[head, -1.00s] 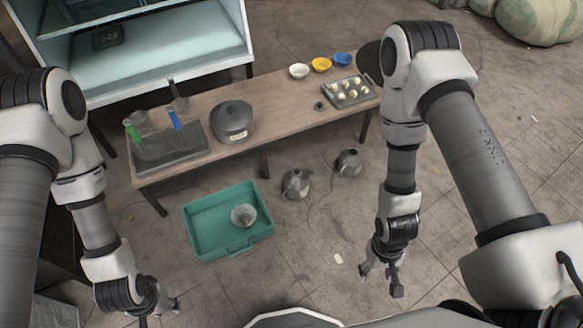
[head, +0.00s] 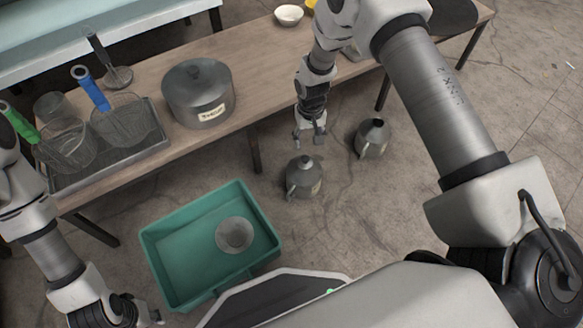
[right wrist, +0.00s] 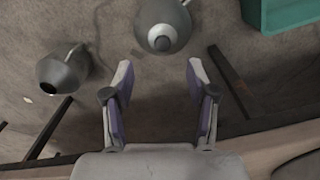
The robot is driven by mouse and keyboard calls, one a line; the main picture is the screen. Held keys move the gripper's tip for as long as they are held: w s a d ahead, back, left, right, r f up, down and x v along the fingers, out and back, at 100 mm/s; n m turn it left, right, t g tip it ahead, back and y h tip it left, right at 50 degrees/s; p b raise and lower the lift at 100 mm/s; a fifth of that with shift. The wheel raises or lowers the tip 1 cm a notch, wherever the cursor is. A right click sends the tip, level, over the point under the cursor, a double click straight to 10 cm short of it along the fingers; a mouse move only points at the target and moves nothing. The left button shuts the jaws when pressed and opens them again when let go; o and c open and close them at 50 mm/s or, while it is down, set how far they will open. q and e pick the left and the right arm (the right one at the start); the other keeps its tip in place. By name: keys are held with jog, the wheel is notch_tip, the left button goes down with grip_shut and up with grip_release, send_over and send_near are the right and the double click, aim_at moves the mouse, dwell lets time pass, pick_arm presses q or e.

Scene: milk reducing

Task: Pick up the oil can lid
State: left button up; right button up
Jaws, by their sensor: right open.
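A grey metal can (head: 303,183) with a handle stands on the floor, with a small rounded lid (head: 305,163) on top. In the right wrist view its lid (right wrist: 162,42) lies just beyond my fingers. A second grey can (head: 371,142) stands to its right; its top looks like a dark open mouth in the right wrist view (right wrist: 50,88). My right gripper (head: 309,142) is open and empty, appearing just above the first can, apart from it. It also shows in the right wrist view (right wrist: 159,75). My left gripper (head: 145,318) is partly visible at the bottom left; its fingers are unclear.
A wooden table (head: 250,62) holds a labelled lidded pot (head: 198,95), a tray (head: 110,165) with wire baskets, and a white bowl (head: 289,15). A teal bin (head: 175,230) with a grey bowl (head: 234,235) stands left of the cans. A table leg (head: 254,150) is close by.

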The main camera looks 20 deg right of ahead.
jog(key=b, duration=0.2)
send_over(305, 158)
jog(key=f, duration=0.4)
jog(key=shift+s+d+f, duration=0.15)
jog(key=shift+s+f, duration=0.05)
jog(key=shift+f+b, duration=0.25)
jog(key=shift+b, duration=0.45)
jog(key=f+b, duration=0.1)
jog(key=f, duration=0.1)
jog(key=f+b, duration=0.2)
jog(key=f, duration=0.1)
jog(key=f+b, duration=0.2)
jog(key=shift+w+f, duration=0.3)
jog(key=shift+r, duration=0.2)
pick_arm(q)
notch_tip(305, 158, down, 11)
jog(key=shift+f, duration=0.2)
pick_arm(e)
grip_shut()
